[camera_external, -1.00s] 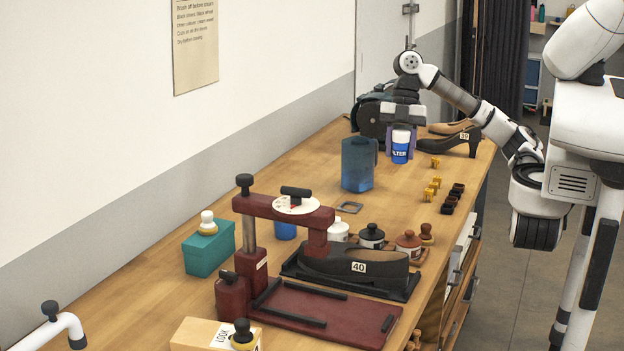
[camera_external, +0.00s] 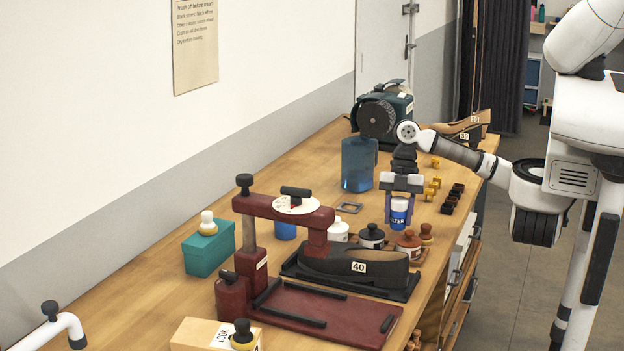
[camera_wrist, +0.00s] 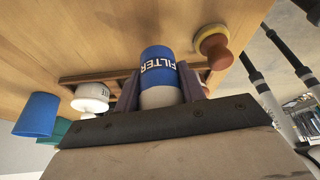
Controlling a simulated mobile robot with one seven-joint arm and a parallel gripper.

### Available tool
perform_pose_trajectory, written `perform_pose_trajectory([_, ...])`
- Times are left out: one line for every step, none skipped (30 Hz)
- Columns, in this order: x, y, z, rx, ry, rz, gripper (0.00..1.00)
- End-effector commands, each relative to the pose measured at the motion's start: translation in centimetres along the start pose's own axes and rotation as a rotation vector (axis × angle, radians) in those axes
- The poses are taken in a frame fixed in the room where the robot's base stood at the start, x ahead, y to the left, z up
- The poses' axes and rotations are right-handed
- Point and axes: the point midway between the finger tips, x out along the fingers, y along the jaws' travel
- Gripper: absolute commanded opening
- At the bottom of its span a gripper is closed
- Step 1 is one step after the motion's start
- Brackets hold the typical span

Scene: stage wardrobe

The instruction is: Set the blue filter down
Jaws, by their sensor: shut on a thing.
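The blue filter (camera_external: 399,213) is a small white and blue cylinder with "FILTER" printed on it. My gripper (camera_external: 401,192) points down and is shut around it, just behind the lidded jars near the right side of the workbench (camera_external: 320,170). The filter looks upright in the outside view. In the wrist view the filter (camera_wrist: 158,68) sits between the two purple-grey fingers. I cannot tell whether its base touches the bench top.
A translucent blue pitcher (camera_external: 358,165) stands left of my gripper. Black-lidded (camera_external: 371,236) and brown-lidded (camera_external: 408,243) jars stand in front, beside a red press (camera_external: 290,210). Yellow (camera_external: 433,187) and dark (camera_external: 452,198) small pieces lie to the right. A grinder (camera_external: 385,112) stands behind.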

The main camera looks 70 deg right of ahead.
Motion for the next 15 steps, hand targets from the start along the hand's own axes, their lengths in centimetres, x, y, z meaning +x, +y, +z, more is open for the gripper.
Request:
perform_pose_trajectory([0.6,0.0,0.3,0.002,0.001,-0.002,0.16])
perform_pose_trajectory([1.0,0.0,0.4,0.002,0.001,-0.002,0.16])
perform_pose_trajectory([1.5,0.0,0.6,0.002,0.0,0.0,0.16])
perform_pose_trajectory([1.8,0.0,0.8,0.002,0.0,-0.001,0.16])
perform_pose_trajectory([2.0,0.0,0.8,0.002,0.0,-0.001,0.16])
perform_pose_trajectory([2.1,0.0,0.9,0.001,0.0,0.0,0.16])
perform_pose_trajectory([2.2,0.0,0.9,0.001,0.0,0.0,0.16])
perform_pose_trajectory([2.2,0.0,1.0,0.001,0.0,0.001,0.16])
perform_pose_trajectory([2.2,0.0,1.0,0.001,0.0,0.001,0.16])
perform_pose_trajectory([2.2,0.0,0.9,0.001,0.0,0.001,0.16])
perform_pose_trajectory([2.2,0.0,0.9,0.001,0.0,0.001,0.16])
perform_pose_trajectory([2.2,0.0,0.9,0.001,0.0,0.001,0.16])
perform_pose_trajectory([2.2,0.0,0.9,0.001,0.0,0.0,0.16])
perform_pose_trajectory([2.3,0.0,1.0,0.001,0.0,0.0,0.16])
perform_pose_trajectory([2.4,0.0,1.0,0.001,0.0,0.0,0.16])
